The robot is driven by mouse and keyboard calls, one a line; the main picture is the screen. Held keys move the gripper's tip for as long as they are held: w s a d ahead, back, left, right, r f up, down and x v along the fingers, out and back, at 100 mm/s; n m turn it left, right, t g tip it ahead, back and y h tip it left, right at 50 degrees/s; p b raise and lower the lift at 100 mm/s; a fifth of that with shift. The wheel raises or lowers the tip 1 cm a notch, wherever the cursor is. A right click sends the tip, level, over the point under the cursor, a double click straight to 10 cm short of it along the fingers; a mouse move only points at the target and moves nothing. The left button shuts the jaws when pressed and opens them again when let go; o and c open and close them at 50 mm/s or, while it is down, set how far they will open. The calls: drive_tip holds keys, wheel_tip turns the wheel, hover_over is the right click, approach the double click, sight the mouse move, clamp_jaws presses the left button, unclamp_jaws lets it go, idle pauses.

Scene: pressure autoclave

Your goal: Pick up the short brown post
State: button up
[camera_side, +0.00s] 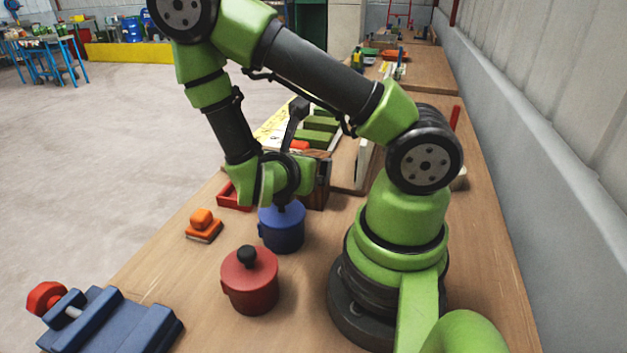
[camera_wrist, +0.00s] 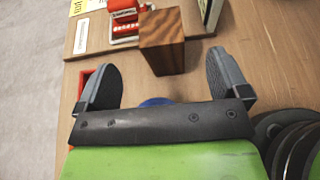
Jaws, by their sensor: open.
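The short brown post (camera_wrist: 162,40) is a wood-grained block standing on the table in the wrist view. It is just ahead of my gripper (camera_wrist: 161,66), between the lines of the two fingers. The fingers are wide apart with nothing held between them. In the side view my gripper (camera_side: 318,178) is low over the table, just above and behind the blue pot. Part of the brown post (camera_side: 317,199) shows there, mostly hidden by the gripper. I cannot tell whether either finger touches it.
A blue pot (camera_side: 283,231) and a red pot (camera_side: 250,282) with a black knob stand nearby. An orange button-like piece (camera_side: 203,225), a red tray (camera_side: 232,198) and a blue vise (camera_side: 108,322) are to the left. Green and red items stand behind the post.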

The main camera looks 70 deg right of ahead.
drive_tip(key=shift+x, duration=4.75)
drive_tip(key=c, duration=1.5)
drive_tip(key=shift+r, duration=0.1)
